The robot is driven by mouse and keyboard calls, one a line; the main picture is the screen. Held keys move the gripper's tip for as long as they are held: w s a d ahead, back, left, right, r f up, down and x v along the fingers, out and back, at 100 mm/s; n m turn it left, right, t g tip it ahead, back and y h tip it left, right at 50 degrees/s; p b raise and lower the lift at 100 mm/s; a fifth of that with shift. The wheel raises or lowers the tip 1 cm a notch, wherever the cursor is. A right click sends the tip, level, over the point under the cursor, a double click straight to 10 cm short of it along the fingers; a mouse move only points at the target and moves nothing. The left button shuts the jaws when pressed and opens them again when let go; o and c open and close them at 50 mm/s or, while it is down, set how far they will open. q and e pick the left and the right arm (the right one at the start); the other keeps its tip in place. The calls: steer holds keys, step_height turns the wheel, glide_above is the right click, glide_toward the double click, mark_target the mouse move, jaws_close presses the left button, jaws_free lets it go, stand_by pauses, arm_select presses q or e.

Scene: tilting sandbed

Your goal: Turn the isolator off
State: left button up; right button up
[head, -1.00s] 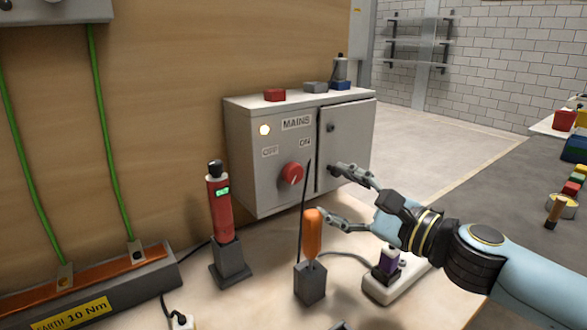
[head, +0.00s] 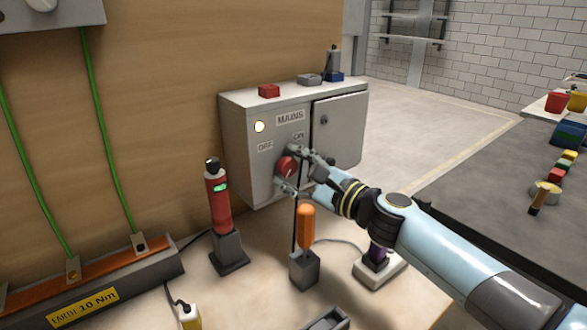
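The isolator is the red rotary knob (head: 286,166) on the front of a grey box labelled MAINS (head: 243,160). OFF is printed to the knob's upper left and ON to its upper right. A round lamp (head: 259,127) above OFF glows pale. My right gripper (head: 286,170) is at the knob, with one finger at its upper right and the other below it. The fingers look spread, and I cannot tell whether they touch the knob. They partly cover it, so its pointer is not clear. My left gripper is not in view.
An orange-handled tool (head: 306,224) stands in a holder below my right wrist. A red tester (head: 218,200) stands left of it. A white socket block (head: 381,268) lies under my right forearm. The box's right door (head: 340,130) is beside the gripper.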

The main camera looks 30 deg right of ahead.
steer(key=c, duration=0.9)
steer(key=shift+o, duration=0.2)
steer(key=shift+n, duration=0.4)
steer(key=n, duration=0.2)
steer(key=shift+n, duration=0.3)
steer(key=n, duration=0.3)
steer(key=shift+g+h, duration=0.4)
steer(key=n, duration=0.3)
steer(key=shift+n, duration=0.3)
steer(key=shift+a+n+h, duration=0.1)
steer(key=shift+n+h, duration=0.4)
steer(key=shift+n, duration=0.9)
steer(key=shift+g, duration=0.3)
